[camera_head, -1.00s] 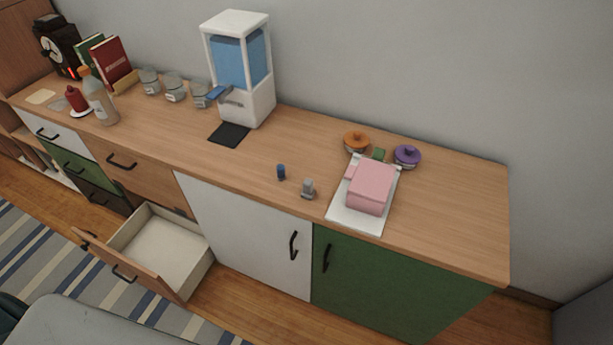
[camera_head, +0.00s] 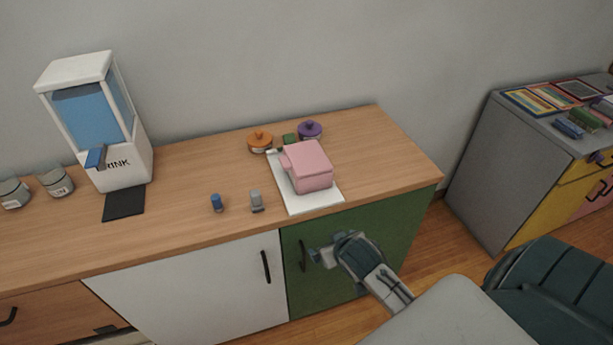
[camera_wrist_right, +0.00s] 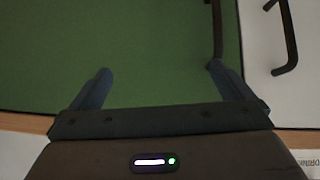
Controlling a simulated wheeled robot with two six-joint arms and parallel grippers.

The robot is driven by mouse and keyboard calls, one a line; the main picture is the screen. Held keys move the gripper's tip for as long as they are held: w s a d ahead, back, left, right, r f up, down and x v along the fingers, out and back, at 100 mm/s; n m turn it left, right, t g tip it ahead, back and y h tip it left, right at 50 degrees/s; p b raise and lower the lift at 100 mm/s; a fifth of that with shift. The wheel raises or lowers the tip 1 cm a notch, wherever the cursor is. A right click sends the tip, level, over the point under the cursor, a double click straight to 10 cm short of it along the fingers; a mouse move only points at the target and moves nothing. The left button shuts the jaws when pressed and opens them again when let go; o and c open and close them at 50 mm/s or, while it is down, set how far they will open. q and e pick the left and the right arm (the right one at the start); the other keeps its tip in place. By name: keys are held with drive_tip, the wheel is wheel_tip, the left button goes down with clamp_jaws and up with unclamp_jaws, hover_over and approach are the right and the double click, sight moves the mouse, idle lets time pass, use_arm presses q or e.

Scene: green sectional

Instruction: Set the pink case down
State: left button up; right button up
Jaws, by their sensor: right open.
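The pink case (camera_head: 308,166) rests on a white tray (camera_head: 318,205) on the wooden counter, near its right end. My right gripper (camera_head: 314,254) is in front of the green cabinet door, below the counter top and apart from the case. In the right wrist view the two fingers (camera_wrist_right: 155,80) are spread with nothing between them, facing the green door (camera_wrist_right: 150,45). The case is not in the right wrist view. My left gripper is not in view.
An orange-lidded jar (camera_head: 260,142) and a purple-lidded jar (camera_head: 310,130) stand behind the case. A drink dispenser (camera_head: 125,165) is farther left. The counter's right end is clear.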

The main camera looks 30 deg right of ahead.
sight(317, 173)
drive_tip(key=w+r+m+t, duration=0.1)
drive_tip(key=w+r+t, duration=0.15)
drive_tip(key=r, duration=0.55)
drive_tip(key=w+r+t, duration=0.2)
drive_tip(key=w+r, duration=0.1)
drive_tip(key=r, duration=0.6)
drive_tip(key=shift+h, duration=0.3)
drive_tip(key=x, duration=0.5)
drive_tip(key=shift+d+r, duration=0.4)
drive_tip(key=shift+w+d+f, duration=0.1)
drive_tip(key=shift+w+f, duration=0.15)
drive_tip(key=shift+w, duration=0.35)
drive_tip(key=x, duration=0.5)
drive_tip(key=shift+f, duration=0.1)
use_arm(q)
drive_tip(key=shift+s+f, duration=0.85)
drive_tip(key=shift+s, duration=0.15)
use_arm(e)
drive_tip(key=shift+s, duration=0.1)
drive_tip(key=c, duration=0.7)
